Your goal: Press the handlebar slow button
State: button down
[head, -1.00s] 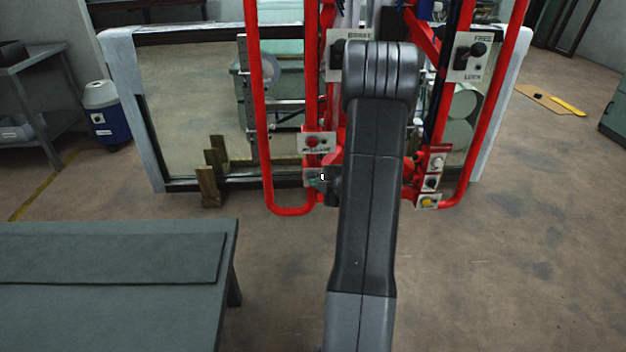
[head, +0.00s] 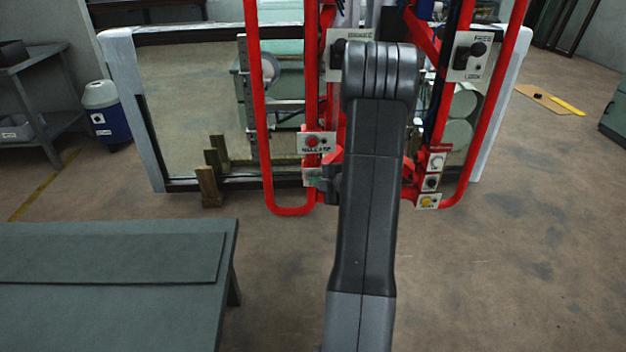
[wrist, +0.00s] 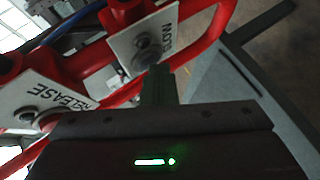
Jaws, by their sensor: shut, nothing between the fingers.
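The white SLOW plate (wrist: 145,38) shows upside down in the wrist view, fixed to the red handlebar, with a round grey button (wrist: 145,58) on it. My gripper (wrist: 160,72) is shut and empty, its greenish fingertips right at the button's lower right edge. I cannot tell whether they touch or press it. In the head view my gripper (head: 324,178) is mostly hidden behind my arm, low at the left part of the red handlebar frame (head: 290,210).
The RELEASE plate (wrist: 45,103) with its own button lies left of the fingers; it also shows in the head view (head: 316,143). Other control plates (head: 429,182) sit on the right handle. A grey table (head: 110,258) stands at the lower left.

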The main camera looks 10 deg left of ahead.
jog(key=shift+w, duration=0.15)
dwell(0.3)
jog(key=shift+s+b, duration=0.3)
jog(key=s+d+b, duration=0.1)
jog(key=s+b, duration=0.1)
jog(key=s, duration=0.4)
jog(key=shift+d, duration=0.4)
jog(key=shift+w, duration=0.1)
dwell(1.1)
